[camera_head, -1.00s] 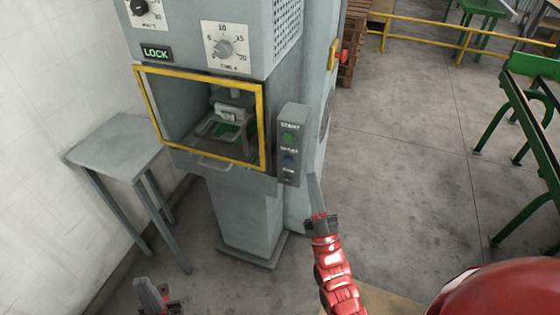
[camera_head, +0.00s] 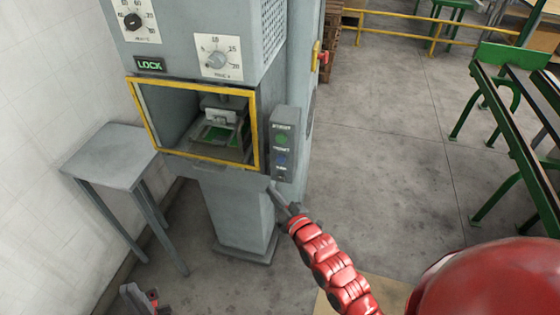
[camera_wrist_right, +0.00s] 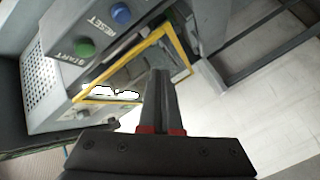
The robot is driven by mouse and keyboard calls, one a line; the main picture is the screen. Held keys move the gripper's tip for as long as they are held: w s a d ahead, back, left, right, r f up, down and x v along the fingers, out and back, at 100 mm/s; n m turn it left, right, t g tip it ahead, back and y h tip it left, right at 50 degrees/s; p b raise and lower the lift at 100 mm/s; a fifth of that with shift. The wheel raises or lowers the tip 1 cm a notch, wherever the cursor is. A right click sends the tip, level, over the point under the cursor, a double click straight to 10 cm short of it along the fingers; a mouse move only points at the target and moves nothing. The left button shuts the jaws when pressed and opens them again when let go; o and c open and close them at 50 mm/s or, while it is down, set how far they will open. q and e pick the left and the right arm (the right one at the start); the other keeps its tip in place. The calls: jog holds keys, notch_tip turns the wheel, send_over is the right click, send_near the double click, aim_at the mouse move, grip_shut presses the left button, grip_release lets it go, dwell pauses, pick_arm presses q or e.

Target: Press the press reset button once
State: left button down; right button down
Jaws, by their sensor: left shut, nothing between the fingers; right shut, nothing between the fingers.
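The blue reset button (camera_head: 281,160) sits on the grey control box (camera_head: 290,120), below the green start button (camera_head: 282,138). In the right wrist view the blue button (camera_wrist_right: 121,14) is at the top edge beside the RESET label, with the green START button (camera_wrist_right: 84,47) lower left. My right gripper (camera_head: 275,189) is shut and empty, its tip just below and slightly left of the control box in the head view. In the wrist view its fingers (camera_wrist_right: 161,78) appear apart from the buttons. My left gripper (camera_head: 134,296) is shut and empty at the bottom edge.
The press (camera_head: 190,30) has a yellow-framed opening (camera_head: 257,130) left of the control box. A grey side table (camera_head: 110,155) stands at the left by the wall. Green metal frames (camera_head: 510,140) stand at the right. The floor between is clear.

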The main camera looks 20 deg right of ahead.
aim_at(281, 159)
jog(key=w+d+b, duration=0.5)
jog(key=w+b, duration=0.2)
jog(key=shift+w, duration=0.15)
dwell(0.3)
dwell(1.9)
jog(key=shift+w+d+b, duration=0.2)
jog(key=shift+w+b, duration=0.15)
jog(key=shift+b, duration=0.9)
